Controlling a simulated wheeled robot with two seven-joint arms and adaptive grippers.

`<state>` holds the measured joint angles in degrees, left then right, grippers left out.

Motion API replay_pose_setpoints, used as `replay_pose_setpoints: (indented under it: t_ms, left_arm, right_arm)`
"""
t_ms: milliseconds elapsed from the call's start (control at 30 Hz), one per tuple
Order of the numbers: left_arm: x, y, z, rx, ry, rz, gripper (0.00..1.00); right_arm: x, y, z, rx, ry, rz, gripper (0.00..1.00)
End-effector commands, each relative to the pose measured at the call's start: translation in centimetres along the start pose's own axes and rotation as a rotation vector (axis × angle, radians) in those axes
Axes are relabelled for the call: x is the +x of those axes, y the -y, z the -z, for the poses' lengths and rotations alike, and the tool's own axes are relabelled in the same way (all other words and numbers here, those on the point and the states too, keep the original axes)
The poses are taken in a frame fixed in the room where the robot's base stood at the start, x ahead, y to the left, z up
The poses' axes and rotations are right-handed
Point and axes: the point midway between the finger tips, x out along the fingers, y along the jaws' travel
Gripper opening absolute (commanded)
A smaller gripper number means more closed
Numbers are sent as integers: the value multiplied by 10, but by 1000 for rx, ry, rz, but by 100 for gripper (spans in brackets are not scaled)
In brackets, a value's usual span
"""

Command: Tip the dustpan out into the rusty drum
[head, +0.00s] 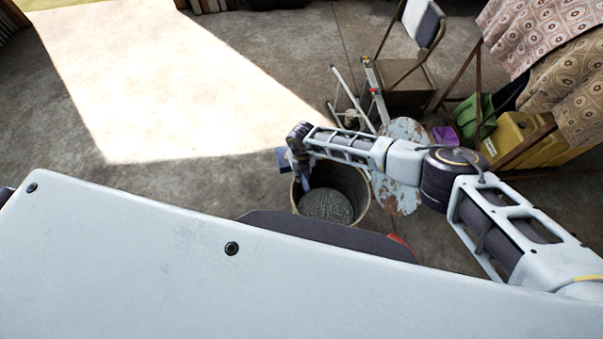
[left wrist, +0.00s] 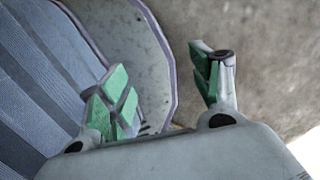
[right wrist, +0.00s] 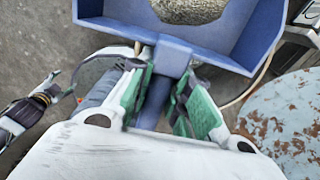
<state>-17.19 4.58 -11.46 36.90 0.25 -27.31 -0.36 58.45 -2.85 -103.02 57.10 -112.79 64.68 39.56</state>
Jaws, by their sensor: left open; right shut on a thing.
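The drum (head: 352,180) stands on the floor below my right forearm in the head view. Its mouth faces up and grey, grainy matter (head: 327,206) shows inside. My right gripper (right wrist: 160,98) is shut on the handle of the blue dustpan (right wrist: 222,42). In the head view a small part of the dustpan (head: 284,159) shows at the drum's left rim, partly hidden by my wrist. Grey grains show at the top of the right wrist view; I cannot tell whether they lie in the pan or beyond it. My left gripper (left wrist: 165,88) is open and empty.
A round table with flaking pale blue paint (head: 408,200) stands close to the drum's right. Behind are a folding chair (head: 422,22), a green can (head: 486,116) and a yellow container (head: 520,138). The floor at the left is clear.

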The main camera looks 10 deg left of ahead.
Motion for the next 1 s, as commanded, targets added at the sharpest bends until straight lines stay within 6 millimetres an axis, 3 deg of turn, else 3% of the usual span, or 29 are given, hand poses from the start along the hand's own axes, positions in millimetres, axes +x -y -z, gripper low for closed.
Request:
replay_pose_setpoints:
  t_ms: [400,1000]
  left_arm:
    - [3,0,2,1,-45,1,64]
    - [2,0,20,1,-131,2,64]
  right_arm:
    - [2,0,-6,352,0,2,0]
    - [2,-5,-13,848,0,5,0]
